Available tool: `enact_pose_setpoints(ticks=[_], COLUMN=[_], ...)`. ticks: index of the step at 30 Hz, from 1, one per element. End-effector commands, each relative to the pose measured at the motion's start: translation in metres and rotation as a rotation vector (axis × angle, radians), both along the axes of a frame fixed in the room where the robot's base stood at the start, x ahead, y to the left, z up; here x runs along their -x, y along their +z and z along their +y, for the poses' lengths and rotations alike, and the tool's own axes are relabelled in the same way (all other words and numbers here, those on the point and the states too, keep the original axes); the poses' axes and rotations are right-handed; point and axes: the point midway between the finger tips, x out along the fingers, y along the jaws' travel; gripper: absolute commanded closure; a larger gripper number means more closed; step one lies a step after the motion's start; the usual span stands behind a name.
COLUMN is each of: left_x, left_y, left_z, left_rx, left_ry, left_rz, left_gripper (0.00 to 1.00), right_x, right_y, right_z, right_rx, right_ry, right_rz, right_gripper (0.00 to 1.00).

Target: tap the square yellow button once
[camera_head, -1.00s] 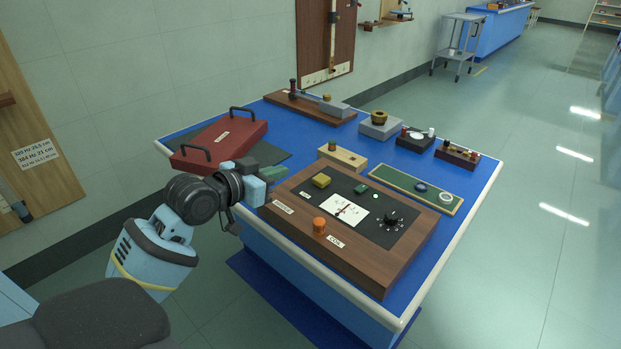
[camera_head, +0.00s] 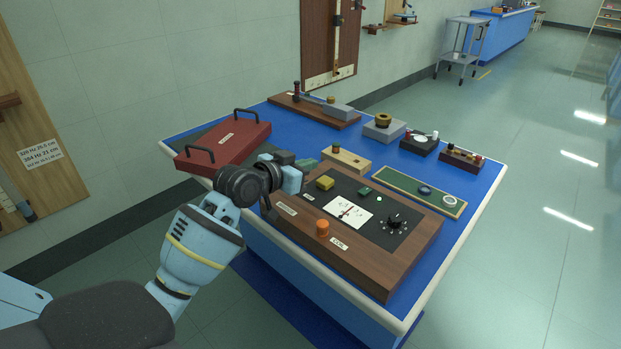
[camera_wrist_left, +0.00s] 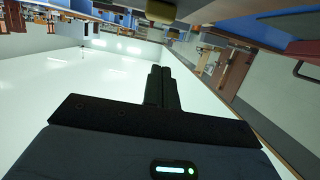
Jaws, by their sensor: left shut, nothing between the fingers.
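The square yellow button (camera_head: 325,183) stands on the black panel of the wooden console (camera_head: 376,265), near its back left corner. My left gripper (camera_head: 310,164) is shut and empty, just behind and left of the button in the head view, apart from it as far as I can tell. The gripper's shut fingers also show in the left wrist view (camera_wrist_left: 162,86). An olive-yellow shape (camera_wrist_left: 162,11), which looks like the button, is cut off at that view's top edge. My right gripper is not in view.
The console also carries an orange knob (camera_head: 322,228), a white dial (camera_head: 348,212), a black knob (camera_head: 394,221) and a small green piece (camera_head: 365,191). A pale wooden block (camera_head: 346,159) sits behind the gripper. A red case (camera_head: 226,145) lies left.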

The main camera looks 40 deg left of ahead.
Motion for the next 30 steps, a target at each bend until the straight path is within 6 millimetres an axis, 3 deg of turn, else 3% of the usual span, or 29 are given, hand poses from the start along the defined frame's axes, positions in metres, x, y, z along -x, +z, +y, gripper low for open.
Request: enact_pose_setpoints(ticks=[3,9,25,30], left_x=[-0.015,-0.013,-0.012,-0.012], left_y=[-0.009,-0.035,-0.044,-0.063], left_z=[-0.002,-0.002,-0.002,-0.001], left_rx=[0.003,0.000,-0.001,-0.003], left_ry=[0.000,0.000,0.000,0.000], left_rz=[0.004,0.003,0.001,0.007], left_gripper=[1.00,1.00,1.00,1.00], right_x=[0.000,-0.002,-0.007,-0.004], right_y=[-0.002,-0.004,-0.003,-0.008], right_z=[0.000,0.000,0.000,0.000], right_rx=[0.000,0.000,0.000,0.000], right_ry=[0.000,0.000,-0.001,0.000], right_rz=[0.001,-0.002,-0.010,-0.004], right_gripper=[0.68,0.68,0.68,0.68])
